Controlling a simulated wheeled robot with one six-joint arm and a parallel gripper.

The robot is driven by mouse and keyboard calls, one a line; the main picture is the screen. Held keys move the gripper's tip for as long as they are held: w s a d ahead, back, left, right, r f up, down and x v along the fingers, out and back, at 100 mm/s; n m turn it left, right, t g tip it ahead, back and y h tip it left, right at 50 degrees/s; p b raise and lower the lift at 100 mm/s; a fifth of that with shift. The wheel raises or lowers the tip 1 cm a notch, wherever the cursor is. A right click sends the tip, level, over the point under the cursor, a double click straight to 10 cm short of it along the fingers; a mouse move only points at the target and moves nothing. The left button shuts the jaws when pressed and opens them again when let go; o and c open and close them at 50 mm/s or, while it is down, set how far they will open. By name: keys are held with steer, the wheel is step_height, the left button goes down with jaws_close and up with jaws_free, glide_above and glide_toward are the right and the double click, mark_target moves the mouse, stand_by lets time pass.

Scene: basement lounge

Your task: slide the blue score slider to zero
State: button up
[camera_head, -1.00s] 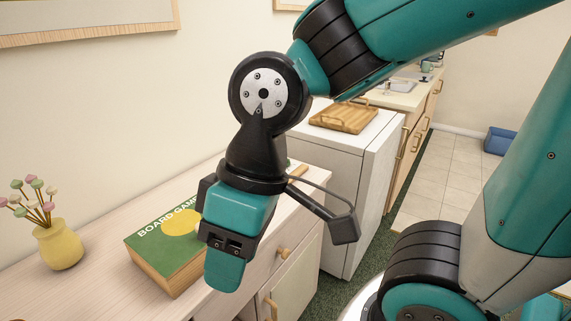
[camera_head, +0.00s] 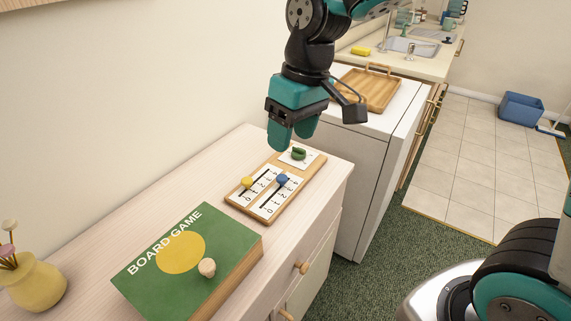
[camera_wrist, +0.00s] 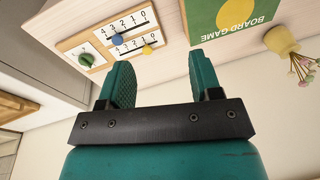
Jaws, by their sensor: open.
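A wooden score board (camera_head: 291,191) lies on the pale cabinet top, with two numbered tracks. The blue score slider (camera_head: 282,180) sits in the right track in the head view, toward the high-number end, away from zero. It also shows in the wrist view (camera_wrist: 117,40), near the 3 as far as I can tell. A yellow slider (camera_head: 247,182) sits in the other track, nearer its low end. A green knob (camera_head: 299,153) is at the board's far end. My gripper (camera_head: 292,137) is open and empty, fingers pointing down, above the board's far end, apart from the blue slider.
A green board game box (camera_head: 190,265) with a small wooden piece (camera_head: 207,267) lies left of the score board. A yellow vase (camera_head: 38,284) stands further left. A white appliance with a wooden tray (camera_head: 368,90) stands behind. The wall runs along the cabinet's back.

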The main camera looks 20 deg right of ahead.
steer(key=m+h+p, duration=0.1)
steer(key=h+p, duration=0.1)
glide_toward(282, 177)
step_height(282, 177, down, 9)
steer(key=p, duration=0.3)
steer(key=shift+w+a+r, duration=0.1)
jaws_close()
steer(key=s+a, duration=0.3)
steer(key=a, duration=0.2)
steer(key=s+a, duration=0.2)
steer(key=shift+s+a, duration=0.3)
steer(key=shift+a, duration=0.05)
jaws_free()
steer(key=shift+a, duration=0.15)
